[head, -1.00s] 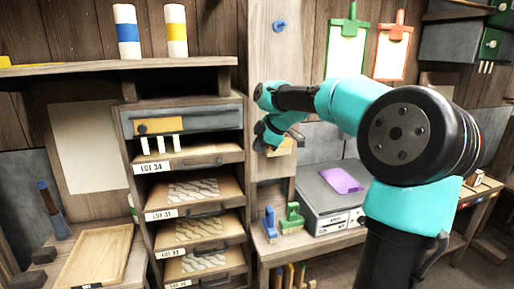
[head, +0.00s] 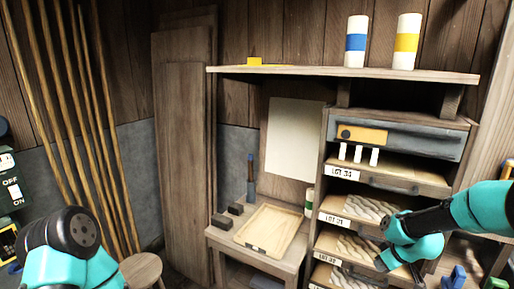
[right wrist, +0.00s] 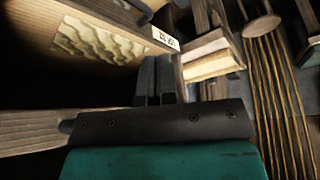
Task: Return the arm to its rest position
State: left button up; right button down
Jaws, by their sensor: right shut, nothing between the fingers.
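My right arm comes in from the right in the head view, teal and black. Its gripper end (head: 384,262) is in front of the lot drawers, and its fingers are hard to make out there. In the right wrist view the two dark fingers of the right gripper (right wrist: 155,72) are together with nothing between them. A drawer with a wavy pale mould (right wrist: 98,42) and a lot label shows beyond them. Part of my left arm (head: 68,245) shows at the bottom left of the head view; its gripper is out of view.
The drawer cabinet (head: 465,130) stands close behind the right arm. A wooden tray (head: 270,232) lies on the low bench, left of it. A stool (head: 142,268) and long rods (head: 92,120) stand at the left. Blue (head: 455,278) and green pieces are at the lower right.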

jog(key=s+a+f+m+g, duration=0.2)
jog(key=s+a+f+m, duration=0.1)
jog(key=s+a+f, duration=0.6)
jog(key=s+a+f+m+g+y, duration=0.1)
jog(key=s+a+f+m+g, duration=0.1)
jog(key=s+a+f, duration=0.7)
jog(key=a+f+m, duration=0.1)
jog(key=a+f, duration=0.2)
jog(key=f, duration=0.5)
jog(key=shift+s+a+m, duration=0.3)
jog(key=shift+a, duration=0.05)
